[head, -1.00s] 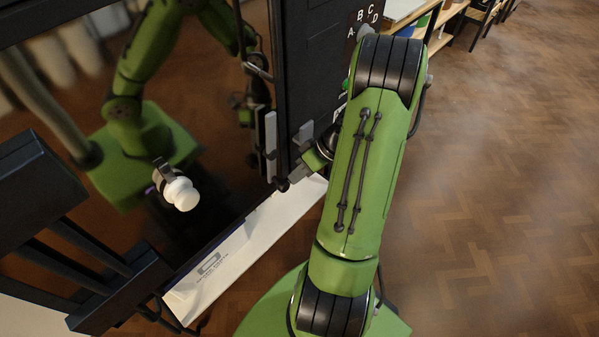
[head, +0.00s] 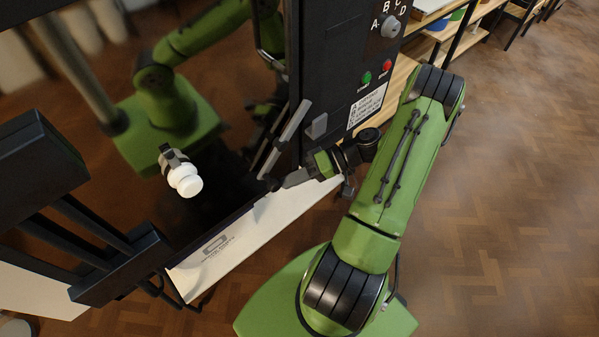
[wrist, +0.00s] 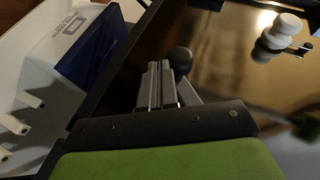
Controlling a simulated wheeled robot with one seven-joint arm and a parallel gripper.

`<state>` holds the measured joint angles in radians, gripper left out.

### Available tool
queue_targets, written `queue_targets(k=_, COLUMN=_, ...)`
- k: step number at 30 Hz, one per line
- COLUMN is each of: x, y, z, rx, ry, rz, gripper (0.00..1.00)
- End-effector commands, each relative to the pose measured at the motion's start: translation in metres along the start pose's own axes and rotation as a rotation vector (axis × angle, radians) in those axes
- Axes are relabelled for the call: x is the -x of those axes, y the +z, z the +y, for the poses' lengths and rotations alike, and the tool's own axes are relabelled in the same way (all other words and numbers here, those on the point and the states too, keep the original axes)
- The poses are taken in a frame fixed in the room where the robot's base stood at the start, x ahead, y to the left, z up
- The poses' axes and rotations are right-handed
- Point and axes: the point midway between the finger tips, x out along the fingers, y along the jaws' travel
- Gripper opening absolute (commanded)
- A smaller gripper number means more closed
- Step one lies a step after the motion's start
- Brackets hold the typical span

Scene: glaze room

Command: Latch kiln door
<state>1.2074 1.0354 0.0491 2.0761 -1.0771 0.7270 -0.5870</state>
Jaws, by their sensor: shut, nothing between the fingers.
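The kiln door (head: 225,165) is a dark, glossy panel that reflects my arm; it looks flush with the black frame, though a small gap cannot be ruled out. A grey latch bar (head: 286,138) runs slanted along its right edge, upper end to the right. A black ball knob (head: 272,184) sits near its lower end and also shows in the wrist view (wrist: 180,60). A grey catch block (head: 317,126) is on the frame right of the bar. My gripper (head: 287,182) is shut and empty, its fingertips beside the knob; contact is unclear. The fingers show in the wrist view (wrist: 160,72).
A white plug (head: 185,180) sticks out from the door. A control panel with a dial (head: 390,27), green button (head: 366,78) and red button (head: 387,65) is on the frame. Black hinge arms (head: 120,265) are at left. Open floor (head: 500,200) lies right.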

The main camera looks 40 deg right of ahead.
Motion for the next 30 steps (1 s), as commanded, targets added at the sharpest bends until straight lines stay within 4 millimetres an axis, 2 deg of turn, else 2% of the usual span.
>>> queue_targets(k=9, x=-0.014, y=0.004, z=-0.016, rx=-0.119, ry=-0.272, rz=0.038, gripper=0.00)
queue_targets(k=21, x=-0.020, y=0.004, z=-0.038, rx=-0.113, ry=-0.257, rz=0.034, gripper=0.00)
queue_targets(k=30, x=-0.020, y=0.002, z=-0.046, rx=-0.113, ry=-0.256, rz=0.034, gripper=0.00)
